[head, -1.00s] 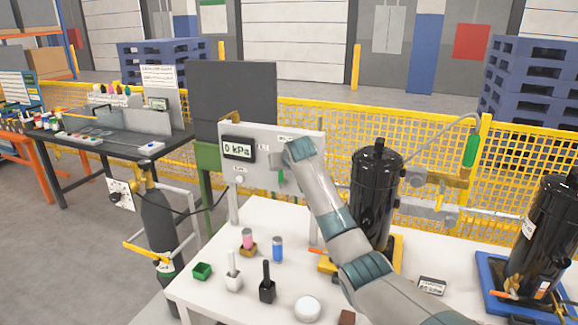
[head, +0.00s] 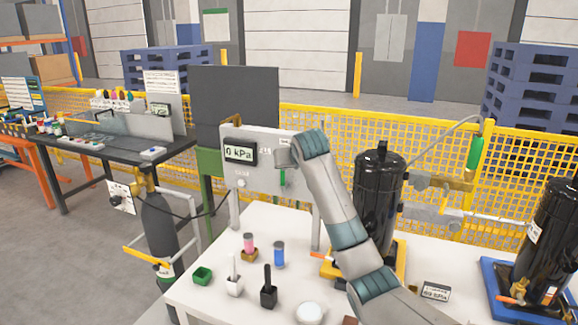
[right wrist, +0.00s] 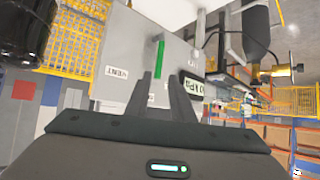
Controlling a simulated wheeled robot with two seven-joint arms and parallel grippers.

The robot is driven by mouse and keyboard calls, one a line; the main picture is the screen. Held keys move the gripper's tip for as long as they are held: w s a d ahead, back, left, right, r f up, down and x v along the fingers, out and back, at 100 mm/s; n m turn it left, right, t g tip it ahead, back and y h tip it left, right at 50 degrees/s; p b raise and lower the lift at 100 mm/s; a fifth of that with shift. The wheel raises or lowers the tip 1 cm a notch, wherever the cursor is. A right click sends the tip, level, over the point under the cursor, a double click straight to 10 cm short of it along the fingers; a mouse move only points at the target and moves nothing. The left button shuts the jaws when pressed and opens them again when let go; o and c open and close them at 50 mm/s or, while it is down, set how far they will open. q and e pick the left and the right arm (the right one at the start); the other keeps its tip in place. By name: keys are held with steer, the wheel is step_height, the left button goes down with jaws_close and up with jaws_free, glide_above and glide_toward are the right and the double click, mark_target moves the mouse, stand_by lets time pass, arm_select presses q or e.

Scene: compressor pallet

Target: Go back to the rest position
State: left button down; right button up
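My right arm reaches up from the lower right in the head view. Its gripper (head: 284,154) is in front of the white panel (head: 240,178) with the 0 kPa display (head: 239,152). The panel's green lever (head: 282,178) shows just below the gripper. In the right wrist view my right gripper (right wrist: 161,77) has its two fingers apart with nothing between them. The green lever (right wrist: 159,58) stands beyond the fingertips, apart from them. My left gripper is in neither view.
The white table (head: 213,293) holds small pots, vials and a round white dish (head: 310,313). A black compressor (head: 377,200) stands close to the right of my arm; another (head: 548,240) is at far right. A gas cylinder (head: 160,232) stands left of the table.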

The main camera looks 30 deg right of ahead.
steer(key=shift+f, duration=0.1)
steer(key=s+a+f+n+g+y, duration=0.1)
steer(key=s+a+f, duration=0.3)
steer(key=s+f, duration=0.45)
steer(key=s+a+f+n+g, duration=0.1)
steer(key=s+a+f, duration=0.4)
steer(key=f, duration=0.7)
steer(key=s+a+f+n+g+y, duration=0.1)
steer(key=s+a+f, duration=0.1)
steer(key=s+f, duration=0.7)
steer(key=s+a+f+n+g, duration=0.1)
steer(key=s+a+f, duration=0.2)
steer(key=s, duration=0.9)
steer(key=s+a+f+g+y, duration=0.1)
steer(key=s+a+f+g, duration=0.2)
steer(key=s, duration=0.9)
steer(key=s+a+f+n, duration=0.1)
steer(key=s+a+f, duration=0.25)
steer(key=s, duration=0.85)
step_height(320, 180, down, 28)
steer(key=f+g, duration=0.1)
steer(key=s+d+f+g, duration=0.1)
steer(key=s+d+f, duration=0.1)
steer(key=s+f, duration=0.7)
steer(key=s+d+f, duration=0.2)
steer(key=s+f, duration=0.7)
steer(key=s, duration=0.1)
steer(key=shift+n+g+b, duration=0.3)
steer(key=shift+g+b, duration=0.05)
steer(key=shift+g, duration=0.05)
